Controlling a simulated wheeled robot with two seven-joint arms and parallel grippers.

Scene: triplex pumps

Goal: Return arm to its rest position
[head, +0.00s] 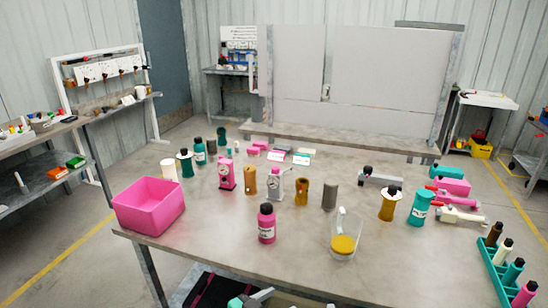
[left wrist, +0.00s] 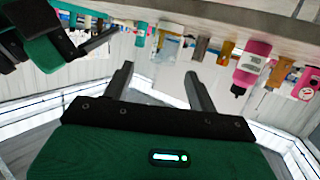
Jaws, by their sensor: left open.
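My left gripper (left wrist: 157,82) shows in the left wrist view with its two dark fingers spread apart and nothing between them. That view looks upside down, with the table edge across the top. The gripper is clear of the bottles. In the head view only a green and grey piece of my own arm (head: 250,299) shows at the bottom edge, below the table front. Another green and black part of mine, probably the right gripper, is at the upper left of the left wrist view. A dark finger shows there, but its opening is unclear.
The table (head: 205,230) holds a pink bin (head: 150,207), a pink bottle (head: 267,223) and a clear pitcher with yellow liquid (head: 344,236) near its front. Several bottles and pumps stand behind. A teal rack (head: 497,265) is at the right. The front table surface is mostly clear.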

